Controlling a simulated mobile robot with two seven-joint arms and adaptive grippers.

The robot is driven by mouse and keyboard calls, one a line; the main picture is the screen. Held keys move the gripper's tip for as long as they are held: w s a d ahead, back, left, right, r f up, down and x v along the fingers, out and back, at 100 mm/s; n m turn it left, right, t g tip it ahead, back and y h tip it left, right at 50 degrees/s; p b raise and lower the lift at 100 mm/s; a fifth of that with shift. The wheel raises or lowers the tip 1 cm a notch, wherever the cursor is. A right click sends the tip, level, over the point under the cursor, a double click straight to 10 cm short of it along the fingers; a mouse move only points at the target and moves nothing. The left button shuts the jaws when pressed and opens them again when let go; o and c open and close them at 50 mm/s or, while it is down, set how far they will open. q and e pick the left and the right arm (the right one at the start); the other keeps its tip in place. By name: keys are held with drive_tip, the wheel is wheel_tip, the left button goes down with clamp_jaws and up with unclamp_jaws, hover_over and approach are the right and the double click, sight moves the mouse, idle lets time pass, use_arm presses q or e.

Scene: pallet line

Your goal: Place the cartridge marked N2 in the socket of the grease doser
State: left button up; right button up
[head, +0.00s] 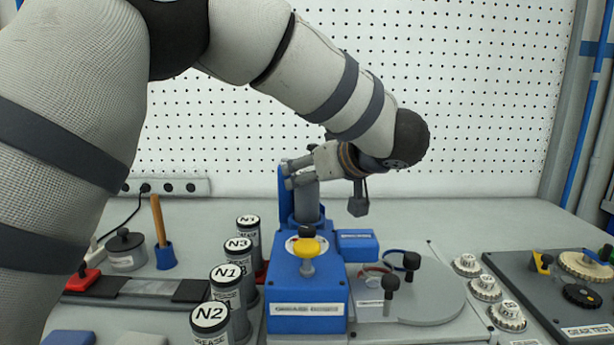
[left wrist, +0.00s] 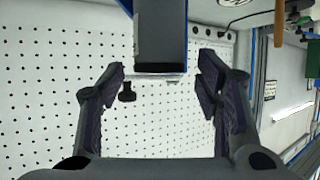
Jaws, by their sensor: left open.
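The grease doser (head: 308,290) is a blue unit with a yellow knob on its front and a blue upright at its back. A plain grey cylinder (head: 307,205) stands upright against that upright; no marking on it is readable. The cylinder also shows dark between the fingers in the left wrist view (left wrist: 160,40). My left gripper (head: 290,175) is open at the cylinder's top, with a finger on either side and a gap to each. A cartridge marked N2 (head: 211,318) stands nearest in the row left of the doser. My right gripper is out of view.
Cartridges marked N1 (head: 226,274), N3 (head: 238,246) and another N1 (head: 248,221) stand behind N2. Right of the doser are a round grey plate (head: 430,290) with black knobs and several small capped parts (head: 485,287). A wooden-handled tool (head: 160,225) stands upright at left.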

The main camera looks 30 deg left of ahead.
use_arm(q)
drive_tip(key=v, duration=1)
drive_tip(key=shift+f, duration=0.1)
